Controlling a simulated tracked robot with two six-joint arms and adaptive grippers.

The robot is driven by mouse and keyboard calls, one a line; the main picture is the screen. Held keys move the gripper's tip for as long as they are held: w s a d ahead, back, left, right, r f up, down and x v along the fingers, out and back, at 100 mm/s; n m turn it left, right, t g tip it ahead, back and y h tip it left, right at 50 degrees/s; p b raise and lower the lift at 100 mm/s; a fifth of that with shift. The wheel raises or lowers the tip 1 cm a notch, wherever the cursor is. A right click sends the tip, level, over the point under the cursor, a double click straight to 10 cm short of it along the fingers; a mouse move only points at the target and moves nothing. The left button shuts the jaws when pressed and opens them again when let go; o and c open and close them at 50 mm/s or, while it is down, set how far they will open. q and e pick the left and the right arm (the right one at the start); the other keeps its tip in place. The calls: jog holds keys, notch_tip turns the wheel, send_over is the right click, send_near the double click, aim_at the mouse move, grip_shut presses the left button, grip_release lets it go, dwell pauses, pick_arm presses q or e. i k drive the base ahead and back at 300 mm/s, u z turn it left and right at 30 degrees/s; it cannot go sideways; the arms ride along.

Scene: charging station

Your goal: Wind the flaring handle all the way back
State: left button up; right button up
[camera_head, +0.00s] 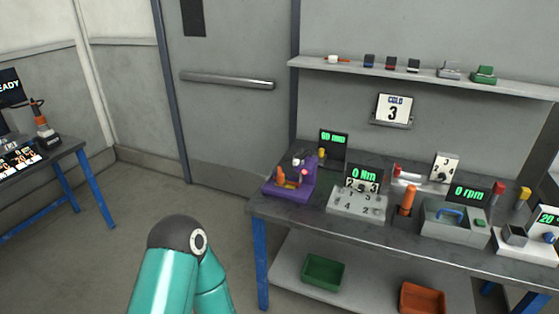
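No part is plainly marked as the flaring handle. A purple bench device (310,188) stands at the left end of the grey workbench (285,210), with a small orange handle (281,177) on its left. A dark display (333,139) behind it appears to read 60 mm. The device is small in the picture, so I cannot tell the handle's exact setting. A teal link of my own arm rises at the bottom, left of the bench and apart from the device. Neither of my grippers is in view.
Right of the purple device stand a numbered plate (358,203), an upright orange handle (408,200) and a grey box with a blue handle (453,222). Green (323,272) and orange (422,298) bins sit on the lower shelf. The floor left of the bench is clear.

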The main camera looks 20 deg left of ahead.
aim_at(299, 160)
jog(key=u, duration=1.05)
jog(key=i, duration=0.9)
jog(key=u, duration=0.05)
